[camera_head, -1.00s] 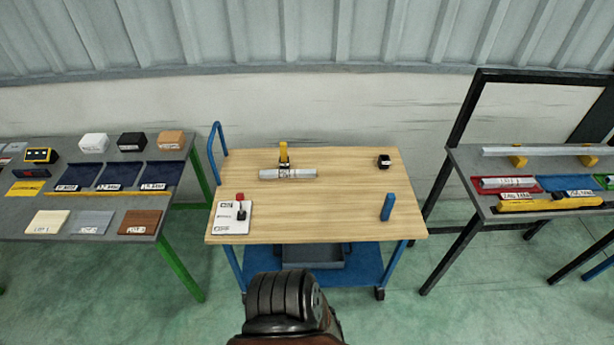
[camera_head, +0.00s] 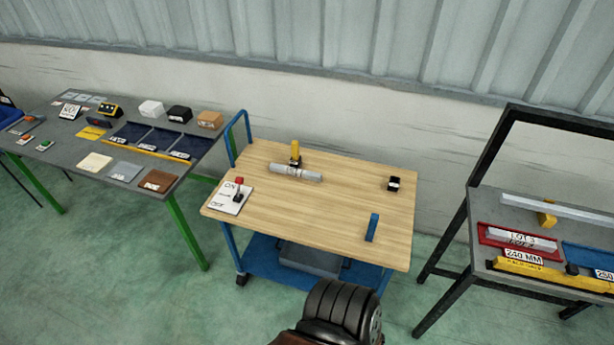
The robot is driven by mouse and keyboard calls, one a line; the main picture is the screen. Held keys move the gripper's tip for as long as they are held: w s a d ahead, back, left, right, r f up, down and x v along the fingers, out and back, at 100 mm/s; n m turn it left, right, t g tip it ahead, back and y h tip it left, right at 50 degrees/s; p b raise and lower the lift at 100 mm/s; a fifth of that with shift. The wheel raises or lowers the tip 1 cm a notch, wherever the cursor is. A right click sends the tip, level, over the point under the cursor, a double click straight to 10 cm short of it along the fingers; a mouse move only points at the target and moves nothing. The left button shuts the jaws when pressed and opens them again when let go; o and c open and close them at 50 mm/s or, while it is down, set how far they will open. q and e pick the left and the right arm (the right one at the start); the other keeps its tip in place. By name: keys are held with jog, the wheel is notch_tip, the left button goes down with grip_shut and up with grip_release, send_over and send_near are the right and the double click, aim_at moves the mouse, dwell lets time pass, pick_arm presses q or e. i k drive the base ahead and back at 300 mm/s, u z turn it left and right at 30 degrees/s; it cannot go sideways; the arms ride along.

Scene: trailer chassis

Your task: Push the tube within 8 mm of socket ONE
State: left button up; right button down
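A grey-white tube (camera_head: 296,173) with a label lies on the wooden top of the blue cart (camera_head: 330,215), near its back left. A yellow upright piece on a dark base (camera_head: 295,153) stands right behind the tube. A small black block (camera_head: 394,183) sits at the back right, and a blue upright block (camera_head: 372,227) stands at the front right. I cannot read which of these, if any, is socket ONE. Neither of my grippers shows in the head view. Only a dark rounded part of my own body shows at the bottom.
A white plate with a red-knobbed lever (camera_head: 239,189) is at the cart's left. A grey table (camera_head: 60,150) with blocks and dark trays stands left. A dark-framed bench (camera_head: 480,250) with red and blue trays stands right. The cart top's middle is clear.

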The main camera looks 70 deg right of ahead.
aim_at(274, 167)
jog(key=z, duration=1.6)
